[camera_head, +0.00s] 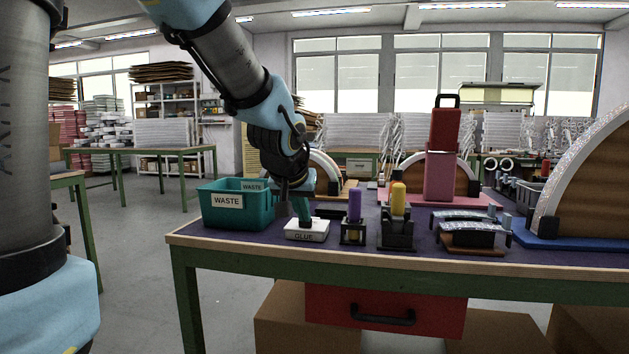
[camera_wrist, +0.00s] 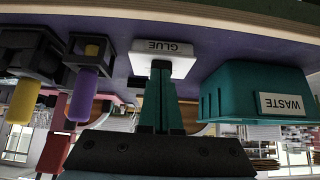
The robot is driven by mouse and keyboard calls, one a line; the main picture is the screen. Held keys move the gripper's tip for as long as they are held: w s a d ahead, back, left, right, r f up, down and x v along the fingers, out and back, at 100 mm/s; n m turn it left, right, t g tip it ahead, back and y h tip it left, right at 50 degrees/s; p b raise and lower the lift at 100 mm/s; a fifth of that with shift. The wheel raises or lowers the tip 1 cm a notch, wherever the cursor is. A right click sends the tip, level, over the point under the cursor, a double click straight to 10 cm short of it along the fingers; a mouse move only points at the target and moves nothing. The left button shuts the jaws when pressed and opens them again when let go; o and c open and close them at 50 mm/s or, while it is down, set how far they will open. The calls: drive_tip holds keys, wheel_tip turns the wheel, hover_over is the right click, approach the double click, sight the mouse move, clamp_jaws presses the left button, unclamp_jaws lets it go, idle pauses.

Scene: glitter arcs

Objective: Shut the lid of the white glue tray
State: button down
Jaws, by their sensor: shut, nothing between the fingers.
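The white glue tray (camera_head: 306,236) stands near the front edge of the bench, with a GLUE label on its front. In the wrist view the glue tray (camera_wrist: 178,66) appears upside down at the top middle. Its top looks flat and white, and I see no raised lid standing up from it. My gripper (camera_head: 303,219) points down with its teal fingers together and empty. The fingertips (camera_wrist: 160,66) are at the top of the tray and hide part of it. I cannot tell whether they touch it.
A teal waste bin (camera_head: 226,217) stands close on the left of the tray. A purple-handled tool (camera_head: 354,205) and a yellow-handled tool (camera_head: 398,198) stand in dark holders on the right. Arc pieces (camera_head: 470,228) lie farther right. The bench edge (camera_head: 330,257) is just in front.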

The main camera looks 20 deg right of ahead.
drive_tip(key=shift+f, duration=0.45)
